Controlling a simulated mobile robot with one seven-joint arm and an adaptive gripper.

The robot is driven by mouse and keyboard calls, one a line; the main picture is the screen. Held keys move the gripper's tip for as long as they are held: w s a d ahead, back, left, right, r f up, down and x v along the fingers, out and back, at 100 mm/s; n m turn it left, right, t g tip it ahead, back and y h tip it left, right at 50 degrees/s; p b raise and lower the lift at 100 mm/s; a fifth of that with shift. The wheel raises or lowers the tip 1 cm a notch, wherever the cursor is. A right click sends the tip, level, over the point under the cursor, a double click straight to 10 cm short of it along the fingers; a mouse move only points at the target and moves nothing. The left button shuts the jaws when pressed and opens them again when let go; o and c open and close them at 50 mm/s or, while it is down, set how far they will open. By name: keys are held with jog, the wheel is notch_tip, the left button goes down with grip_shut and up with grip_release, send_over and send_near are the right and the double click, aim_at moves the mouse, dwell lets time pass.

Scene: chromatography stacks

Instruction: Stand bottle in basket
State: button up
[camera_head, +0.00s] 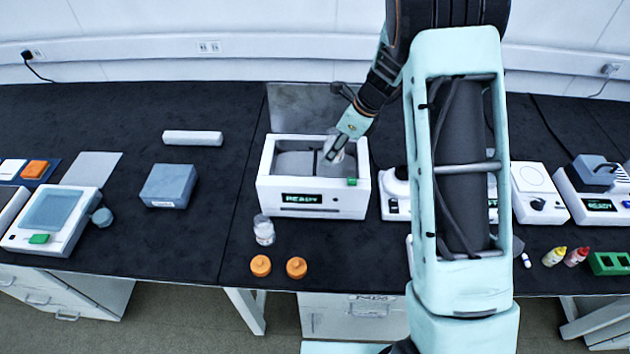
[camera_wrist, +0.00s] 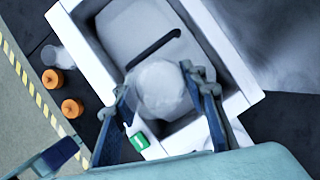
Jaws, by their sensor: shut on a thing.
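My gripper (camera_head: 337,152) reaches down over the right part of the open white box (camera_head: 268,196) with a READY display. It is shut on a clear, pale bottle (camera_wrist: 160,92), seen from above between the two fingers in the wrist view. The bottle is over or in the box's right side; I cannot tell whether it touches the floor inside. The box's inside is grey, with a dark bar or slot (camera_wrist: 153,48) beside the bottle. No separate basket stands out; the grey inside (camera_head: 295,163) may be it. A second clear bottle (camera_head: 264,230) stands on the bench before the box.
Two orange caps (camera_head: 260,266) (camera_head: 296,268) lie near the bench's front edge. Other instruments (camera_head: 540,192) are to the right. Bench between block and box is clear.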

jog(key=shift+w+a+f+m+t, duration=0.15)
jog(key=shift+w+m+t, duration=0.3)
jog(key=shift+m, duration=0.55)
jog(key=shift+w+f, duration=0.15)
jog(key=shift+f, duration=0.3)
send_near(332, 173)
jog(key=shift+m, duration=0.3)
jog(key=a+f, duration=0.1)
jog(key=f, duration=0.1)
jog(key=s+a+f, duration=0.1)
jog(key=a+f, duration=0.1)
jog(key=f, duration=0.1)
jog(key=shift+s+a, duration=0.1)
jog(key=shift+a, duration=0.15)
jog(key=shift+f, duration=0.2)
jog(key=o, duration=1.1)
jog(key=shift+r, duration=0.1)
